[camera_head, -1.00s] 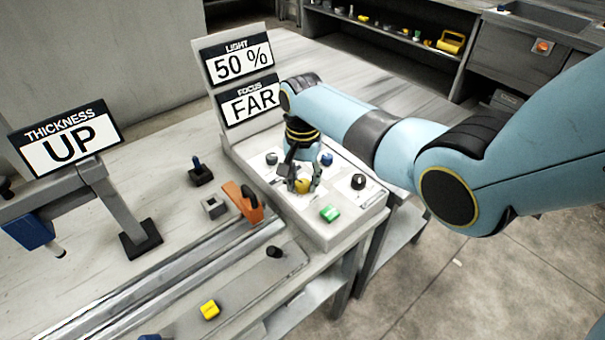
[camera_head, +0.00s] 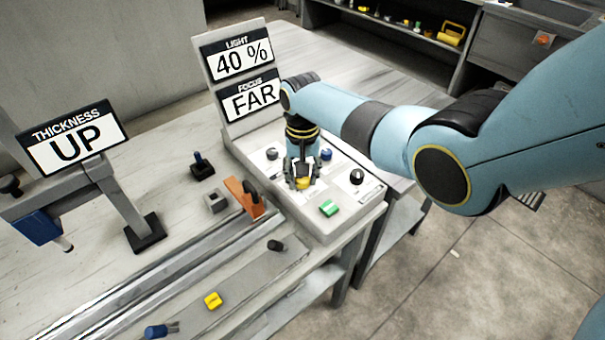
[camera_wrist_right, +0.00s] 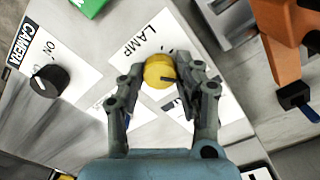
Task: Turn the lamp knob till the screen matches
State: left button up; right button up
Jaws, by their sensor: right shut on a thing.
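The yellow lamp knob (camera_wrist_right: 159,72) sits on the white control box (camera_head: 325,227), beside the printed word LAMP in the right wrist view. My right gripper (camera_head: 303,183) points down at it, with its fingers on either side of the knob, shut on it. The knob also shows between the fingertips in the head view (camera_head: 304,183). The light screen (camera_head: 237,60) reads 40 %. The focus screen (camera_head: 252,101) below it reads FAR. My left gripper is not in view.
A black camera knob (camera_wrist_right: 49,81) and a green button (camera_head: 329,208) are near the lamp knob. An orange part (camera_head: 243,197) stands left of the box. The thickness screen (camera_head: 72,139) reads UP.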

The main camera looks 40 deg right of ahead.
aim_at(302, 178)
jog(key=o, duration=1.1)
jog(key=shift+o, duration=0.2)
notch_tip(302, 178, up, 12)
